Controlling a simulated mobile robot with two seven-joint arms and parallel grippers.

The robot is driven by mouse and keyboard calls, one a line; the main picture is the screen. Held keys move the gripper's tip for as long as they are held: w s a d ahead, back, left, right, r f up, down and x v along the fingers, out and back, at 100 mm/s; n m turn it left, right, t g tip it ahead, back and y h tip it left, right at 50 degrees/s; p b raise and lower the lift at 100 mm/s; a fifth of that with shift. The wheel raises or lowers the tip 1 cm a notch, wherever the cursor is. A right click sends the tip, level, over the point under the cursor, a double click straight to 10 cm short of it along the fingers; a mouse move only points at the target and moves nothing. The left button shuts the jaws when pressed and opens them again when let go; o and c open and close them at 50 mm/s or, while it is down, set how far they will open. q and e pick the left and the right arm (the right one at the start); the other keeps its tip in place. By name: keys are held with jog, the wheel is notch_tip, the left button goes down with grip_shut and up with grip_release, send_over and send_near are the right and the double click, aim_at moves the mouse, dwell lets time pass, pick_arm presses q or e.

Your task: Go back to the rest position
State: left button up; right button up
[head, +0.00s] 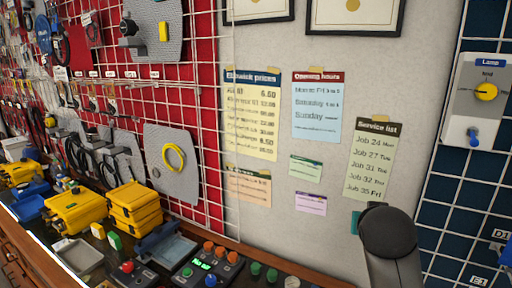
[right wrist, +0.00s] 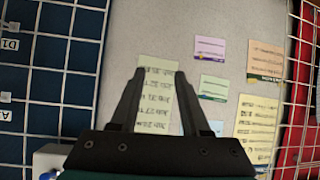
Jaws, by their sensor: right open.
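In the right wrist view my right gripper (right wrist: 162,73) is open, with nothing between its two dark fingers. It faces the grey wall, and the service list (right wrist: 156,100) shows behind and between the fingers, upside down. How far the fingertips are from the wall I cannot tell. In the head view a dark rounded part of my arm (head: 388,232) rises at the lower right, below the service list (head: 371,160); the gripper's fingers do not show there. My left gripper is in neither view.
A lamp panel (head: 478,100) with a yellow knob hangs on the blue grid at right. Yellow cases (head: 135,205), a grey tray (head: 78,256) and button boxes (head: 212,262) crowd the bench at left. A red wall with a white grid (head: 205,110) stands behind them.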

jog(key=s+a+f+n+g+y, duration=0.2)
jog(key=s+a+f+n+g, duration=0.15)
jog(key=s+f, duration=1.05)
jog(key=s+a+f+n+g+y, duration=0.1)
jog(key=s+a+f+g, duration=0.1)
jog(key=s+f, duration=0.45)
jog(key=s+a+f+n+g+y, duration=0.1)
jog(key=s+a+f+g+y, duration=0.15)
jog(key=s, duration=0.75)
notch_tip(320, 180, down, 30)
jog(key=s+b, duration=0.2)
jog(key=b, duration=0.7)
jog(key=s+d+f+g+b, duration=0.1)
jog(key=s+f+b, duration=0.2)
jog(key=s+f, duration=0.4)
jog(key=s+d+f+h+b, duration=0.1)
jog(key=s+f+b, duration=0.3)
jog(key=s+f, duration=0.4)
notch_tip(320, 180, down, 7)
jog(key=shift+d+f+n+g+b, duration=0.15)
jog(key=shift+d+n+g+b, duration=0.2)
jog(key=shift+d+g, duration=0.1)
jog(key=shift+s, duration=0.25)
